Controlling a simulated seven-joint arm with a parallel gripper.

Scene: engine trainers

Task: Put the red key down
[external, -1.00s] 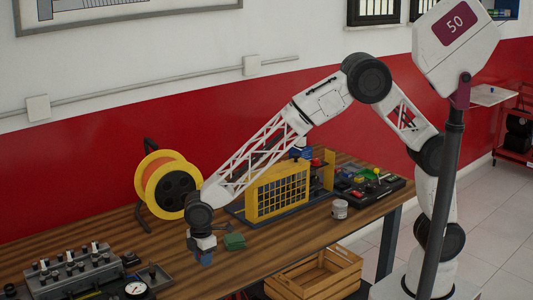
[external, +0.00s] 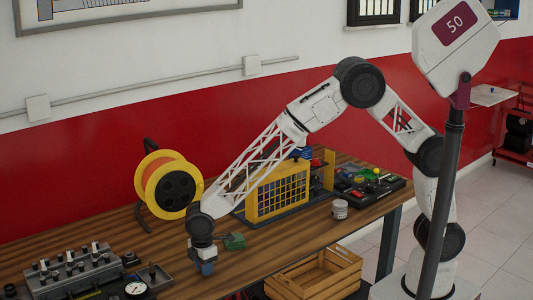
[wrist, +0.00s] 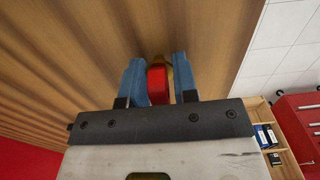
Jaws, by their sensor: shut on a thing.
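The red key (wrist: 158,84) shows in the wrist view between the two blue fingers of my gripper (wrist: 159,82). A yellowish part of it shows just beyond the red part. My gripper is shut on it. In the external view my gripper (external: 207,268) points down low over the front part of the wooden table (external: 190,285). The key cannot be made out in that view. I cannot tell whether the key touches the table.
A green block (external: 235,242) lies close to the right of my gripper. A yellow cable reel (external: 168,185) and a yellow-framed grille unit (external: 278,195) stand behind. A grey valve block (external: 75,270) and a dial gauge (external: 136,289) are at left. A wooden crate (external: 318,275) stands below the table's edge.

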